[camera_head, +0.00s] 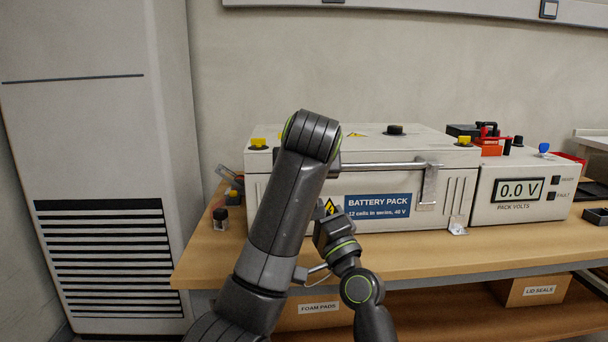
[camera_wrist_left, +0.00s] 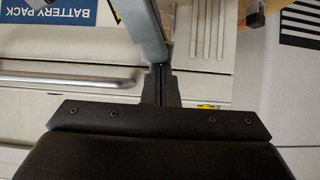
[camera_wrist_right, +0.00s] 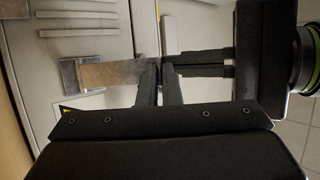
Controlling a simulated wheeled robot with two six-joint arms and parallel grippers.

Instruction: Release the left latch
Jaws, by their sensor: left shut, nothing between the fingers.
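The left latch is a flat brownish strip (camera_wrist_right: 110,75) in the right wrist view, lying across the front of the battery pack from a small silver plate (camera_wrist_right: 69,75). In the head view my arms hide it. My left gripper (camera_wrist_left: 161,68) is shut and empty in front of the pack. Its dark fingers also show in the right wrist view, coming from the right near the strip's lid end. My right gripper (camera_wrist_right: 160,66) has its fingers slightly apart at that end. I cannot tell whether either touches the strip.
The battery pack (camera_head: 360,185) stands on the wooden bench (camera_head: 520,240), with a handle bar (camera_head: 385,167) across its front. The right latch (camera_head: 429,187) hangs at the right. A voltage meter box (camera_head: 520,215) stands beside the pack. A tall vented cabinet (camera_head: 90,150) is at left. My arms are close together.

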